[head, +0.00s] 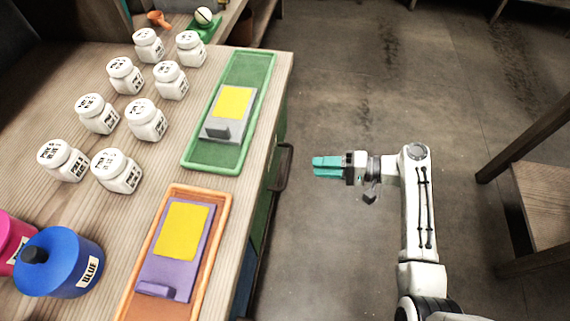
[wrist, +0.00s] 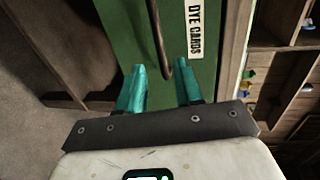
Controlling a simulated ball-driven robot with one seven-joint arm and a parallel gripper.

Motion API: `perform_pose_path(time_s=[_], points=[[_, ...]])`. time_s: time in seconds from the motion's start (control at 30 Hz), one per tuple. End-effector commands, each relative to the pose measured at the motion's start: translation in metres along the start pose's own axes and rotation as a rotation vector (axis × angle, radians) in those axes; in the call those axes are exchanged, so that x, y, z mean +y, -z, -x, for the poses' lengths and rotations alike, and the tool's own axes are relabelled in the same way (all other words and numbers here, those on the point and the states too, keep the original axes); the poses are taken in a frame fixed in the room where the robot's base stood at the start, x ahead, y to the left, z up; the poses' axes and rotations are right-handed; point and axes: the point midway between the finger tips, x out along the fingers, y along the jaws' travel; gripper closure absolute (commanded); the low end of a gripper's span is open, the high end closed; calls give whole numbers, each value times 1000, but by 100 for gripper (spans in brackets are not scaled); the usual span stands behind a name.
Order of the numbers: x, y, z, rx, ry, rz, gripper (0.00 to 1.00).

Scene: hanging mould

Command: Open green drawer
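The green drawer (wrist: 188,75) faces my gripper in the wrist view, with a white label reading "DYE CARDS" (wrist: 195,28). A dark bar handle (wrist: 157,40) runs along its front, and its end shows between my two fingers in that view. In the head view the handle (head: 284,168) sticks out from the counter's right side. My gripper (head: 328,167) has teal fingers and is in the air to the right of the handle, apart from it. In the wrist view my gripper (wrist: 160,88) is open, with a clear gap between the fingers. The drawer looks shut.
The wooden counter (head: 262,100) holds a green tray (head: 213,157), an orange tray (head: 128,293), several white jars (head: 146,120) and a blue pot (head: 62,262). A wooden bench (head: 545,205) stands on the right. The floor (head: 350,80) between is clear.

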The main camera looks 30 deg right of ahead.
Motion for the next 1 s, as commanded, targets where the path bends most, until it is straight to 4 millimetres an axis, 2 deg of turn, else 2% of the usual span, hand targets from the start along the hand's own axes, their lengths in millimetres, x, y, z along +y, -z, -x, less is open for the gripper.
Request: perform_pose_path(time_s=[0.3, 0.5, 0.7, 1.0], points=[[0, -1, -56, -6, -4, 2, 65], [0, -1, -85, -4, -4, 2, 65], [0, -2, -98, -4, -4, 1, 65], [0, -1, -99, -3, -4, 2, 66]])
